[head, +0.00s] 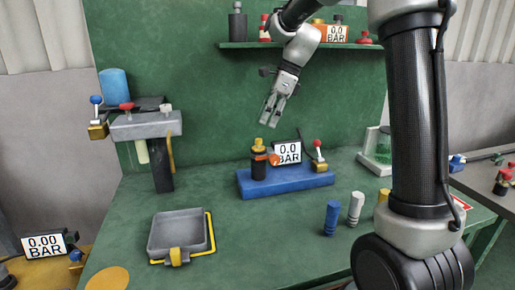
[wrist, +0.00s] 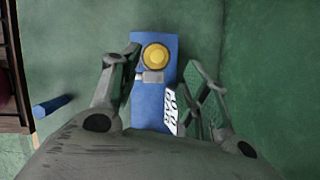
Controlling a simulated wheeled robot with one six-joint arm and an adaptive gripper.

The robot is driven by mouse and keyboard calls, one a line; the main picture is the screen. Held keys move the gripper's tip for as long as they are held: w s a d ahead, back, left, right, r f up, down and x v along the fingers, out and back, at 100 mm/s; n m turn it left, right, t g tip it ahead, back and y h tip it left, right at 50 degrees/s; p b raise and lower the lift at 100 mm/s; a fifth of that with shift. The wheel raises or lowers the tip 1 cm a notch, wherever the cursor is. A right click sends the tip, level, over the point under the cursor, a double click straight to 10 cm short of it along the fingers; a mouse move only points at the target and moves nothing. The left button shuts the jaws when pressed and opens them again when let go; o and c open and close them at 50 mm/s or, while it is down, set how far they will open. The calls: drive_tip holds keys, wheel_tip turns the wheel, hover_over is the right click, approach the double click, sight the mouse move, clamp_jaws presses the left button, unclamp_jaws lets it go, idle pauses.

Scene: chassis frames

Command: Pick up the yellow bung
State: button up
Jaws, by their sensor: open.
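A yellow cylinder (head: 383,196), the likely yellow bung, stands on the green bench at the right. It is beside a white cylinder (head: 355,208) and a blue one (head: 332,217), and my arm hides part of it. A second yellow piece, a round cap (head: 259,143), tops a dark upright body on the blue block (head: 300,183). In the wrist view the cap (wrist: 156,56) is seen from above, between the fingers. My gripper (head: 271,122) is open and empty, pointing down above the blue block, clear of the cap.
A pressure display (head: 288,152) and a red-knobbed lever (head: 318,146) are on the blue block. A grey tray (head: 181,233) lies at the front left. A grey vise-like fixture (head: 146,124) stands at the left. A shelf (head: 300,45) runs along the back wall. The middle front is clear.

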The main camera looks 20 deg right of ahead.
sight(260, 139)
drive_tip(key=x, duration=0.7)
drive_tip(key=shift+s+a+f, duration=0.1)
drive_tip(key=shift+s+f, duration=0.05)
drive_tip(key=shift+f, duration=0.25)
clamp_jaws()
